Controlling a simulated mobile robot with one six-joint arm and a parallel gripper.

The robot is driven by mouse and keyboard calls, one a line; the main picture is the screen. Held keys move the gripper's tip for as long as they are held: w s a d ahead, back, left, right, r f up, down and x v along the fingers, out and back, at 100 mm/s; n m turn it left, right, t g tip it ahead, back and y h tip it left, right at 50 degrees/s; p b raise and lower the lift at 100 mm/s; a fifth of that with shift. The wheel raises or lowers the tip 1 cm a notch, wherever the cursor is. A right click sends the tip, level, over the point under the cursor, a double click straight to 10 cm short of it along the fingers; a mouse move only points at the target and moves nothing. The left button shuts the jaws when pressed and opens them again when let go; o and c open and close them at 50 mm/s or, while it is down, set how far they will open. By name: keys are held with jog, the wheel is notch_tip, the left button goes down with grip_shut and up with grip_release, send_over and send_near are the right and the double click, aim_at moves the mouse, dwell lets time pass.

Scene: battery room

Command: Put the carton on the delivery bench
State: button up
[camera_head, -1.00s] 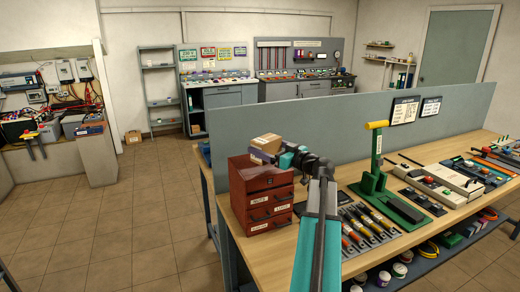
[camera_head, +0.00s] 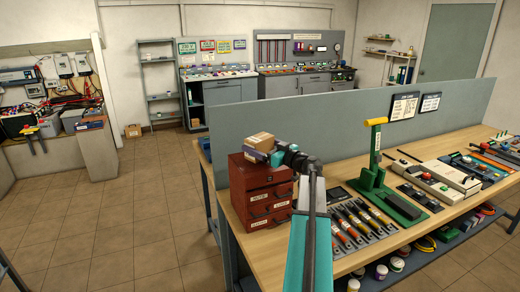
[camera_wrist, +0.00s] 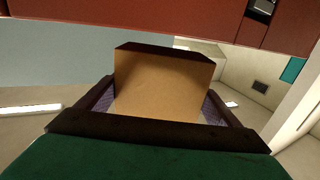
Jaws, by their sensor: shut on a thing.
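A small brown carton (camera_head: 261,141) is held in my gripper (camera_head: 257,154), just above or beside the top of a red drawer cabinet; I cannot tell whether they touch. In the wrist view the carton (camera_wrist: 162,85) fills the space between the two purple-lined fingers of my gripper (camera_wrist: 160,108), which are shut on it. The head view shows the wooden-topped bench (camera_head: 237,199) that carries the cabinet. No label tells which bench is the delivery bench.
The red drawer cabinet (camera_head: 262,190) stands at the bench's left end, against a grey divider (camera_head: 330,135). A green lever press (camera_head: 376,170) and tools lie to the right. The floor at left is open.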

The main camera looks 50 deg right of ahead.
jog(key=shift+f+p, duration=0.45)
jog(key=shift+f, duration=0.5)
jog(key=shift+f+b, duration=0.2)
jog(key=shift+b, duration=0.15)
jog(key=o, duration=1.3)
jog(key=shift+o, duration=0.2)
jog(key=shift+r+p, duration=0.2)
jog(key=shift+p, duration=0.1)
jog(key=shift+s, duration=0.15)
jog(key=s+b, duration=0.4)
jog(key=s, duration=0.7)
jog(key=shift+s+b, duration=0.3)
jog(key=shift+s, duration=0.1)
